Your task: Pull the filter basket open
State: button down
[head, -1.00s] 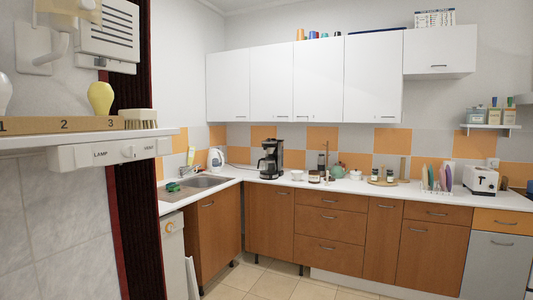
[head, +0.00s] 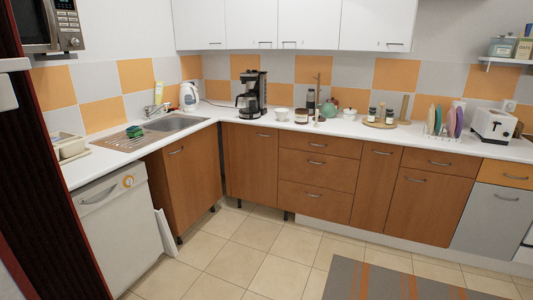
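A black coffee maker (head: 252,95) with a glass carafe stands upright on the white counter, near the inner corner and against the tiled wall. It is the only thing in view that could hold a filter basket. The basket itself is too small to make out at this distance, and I cannot tell whether it is open or shut. My gripper is not in view.
The white counter (head: 225,112) runs in an L above brown cabinets. The tiled floor (head: 235,250) is clear up to a striped rug (head: 385,280).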

aim_at(249, 84)
jog(key=i+z, duration=0.2)
jog(key=i, duration=3.75)
jog(key=u, duration=0.05)
